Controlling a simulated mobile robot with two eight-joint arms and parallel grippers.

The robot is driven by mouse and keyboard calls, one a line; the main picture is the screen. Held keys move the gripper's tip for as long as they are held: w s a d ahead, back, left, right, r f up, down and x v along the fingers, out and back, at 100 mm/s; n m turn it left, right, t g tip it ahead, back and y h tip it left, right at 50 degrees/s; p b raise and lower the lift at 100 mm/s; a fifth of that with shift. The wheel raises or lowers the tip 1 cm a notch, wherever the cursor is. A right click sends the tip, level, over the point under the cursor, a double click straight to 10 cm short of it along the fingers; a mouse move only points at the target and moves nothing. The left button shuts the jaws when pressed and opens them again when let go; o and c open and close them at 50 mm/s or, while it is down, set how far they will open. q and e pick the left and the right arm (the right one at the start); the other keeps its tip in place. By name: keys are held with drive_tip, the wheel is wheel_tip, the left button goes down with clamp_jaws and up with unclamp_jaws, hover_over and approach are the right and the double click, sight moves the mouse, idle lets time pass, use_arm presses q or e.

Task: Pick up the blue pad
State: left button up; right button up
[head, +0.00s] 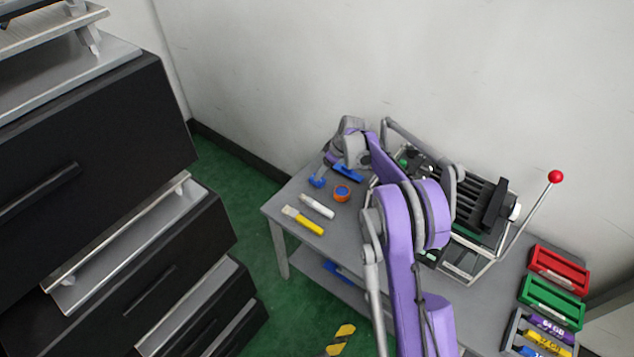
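A blue flat piece (348,174), which looks like the blue pad, lies near the far left corner of the grey table, partly hidden by my arm. The fingers are too small and hidden to tell open from shut. Another blue item (340,272) shows on the table's lower shelf. My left gripper is not in view.
A lever fixture (478,215) with a red knob (555,177) stands right of my arm. Red (560,270) and green (552,301) trays sit further right. Black drawers (90,150) stand open at left.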

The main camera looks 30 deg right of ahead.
drive_tip(key=x, duration=0.1)
drive_tip(key=b+x, duration=0.1)
drive_tip(key=x, duration=0.3)
drive_tip(key=shift+a+f, duration=0.15)
drive_tip(key=shift+a, duration=0.25)
clamp_jaws()
